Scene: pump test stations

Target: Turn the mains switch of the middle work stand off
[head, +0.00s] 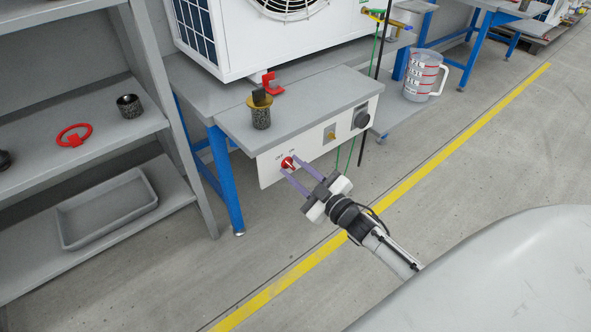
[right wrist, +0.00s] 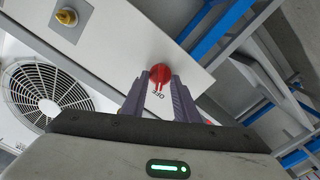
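The mains switch is a red rotary knob (head: 288,162) on the white front panel (head: 272,174) of the work stand. In the right wrist view the knob (right wrist: 161,75) lies just ahead of the fingertips, with an OFF label beside it. My right gripper (head: 291,164) points at the panel with its two purple fingers apart, one on each side of the knob. The fingers (right wrist: 159,84) look open; I cannot tell whether they touch the knob. My left gripper is not in view.
A grey shelf (head: 70,93) is at left. The floor by the yellow line (head: 430,170) is clear.

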